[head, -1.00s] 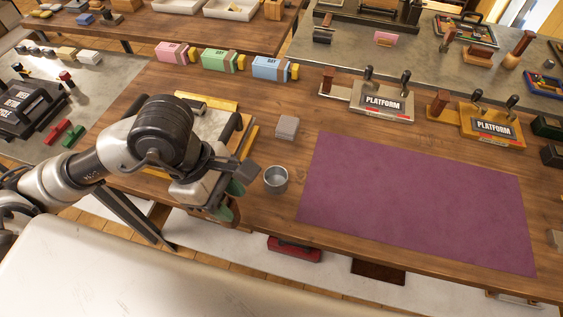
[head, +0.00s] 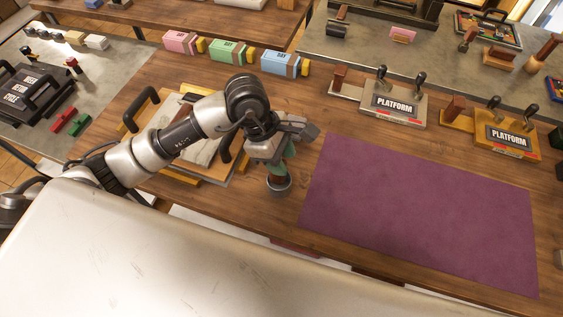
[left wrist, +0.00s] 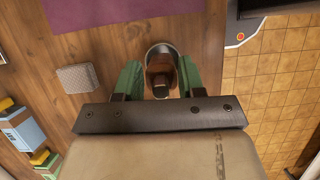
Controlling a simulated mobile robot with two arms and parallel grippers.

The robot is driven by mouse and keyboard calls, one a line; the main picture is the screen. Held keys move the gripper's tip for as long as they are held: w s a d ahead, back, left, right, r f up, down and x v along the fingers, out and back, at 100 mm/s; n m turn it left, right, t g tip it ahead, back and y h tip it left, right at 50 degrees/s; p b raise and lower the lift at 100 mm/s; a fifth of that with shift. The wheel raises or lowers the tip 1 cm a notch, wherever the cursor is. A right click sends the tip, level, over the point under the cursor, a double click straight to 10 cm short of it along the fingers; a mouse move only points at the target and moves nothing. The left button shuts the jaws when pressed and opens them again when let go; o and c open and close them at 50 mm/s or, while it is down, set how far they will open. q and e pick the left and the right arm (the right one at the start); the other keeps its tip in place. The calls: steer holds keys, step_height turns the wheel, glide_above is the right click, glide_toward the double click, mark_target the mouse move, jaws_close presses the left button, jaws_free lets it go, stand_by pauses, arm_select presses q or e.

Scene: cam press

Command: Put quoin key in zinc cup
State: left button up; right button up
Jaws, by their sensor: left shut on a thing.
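My left gripper (head: 281,164) is above the zinc cup (head: 279,189), at the left of the purple mat. Its green fingers also show in the left wrist view (left wrist: 159,82). They are shut on the quoin key, whose brown wooden part (left wrist: 160,72) shows between them. In the head view the brown key (head: 277,172) reaches down to the cup mouth. The cup rim (left wrist: 160,47) is right behind the key in the left wrist view. I cannot tell how deep the key's lower end is in the cup. My right gripper is not in view.
The purple mat (head: 420,210) lies flat and empty to the right. A grey block (left wrist: 78,78) is near the cup. A framed board (head: 190,165) lies left of the cup under my arm. Pink, green and blue cartons and two platform stands (head: 398,105) are farther back.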

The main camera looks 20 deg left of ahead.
arm_select(q)
step_height(320, 180, down, 3)
steer(key=shift+f+p, duration=0.15)
steer(key=shift+p, duration=0.55)
steer(key=shift+f, duration=0.35)
steer(key=shift+f, duration=0.15)
steer(key=o, duration=1)
steer(key=shift+c, duration=0.2)
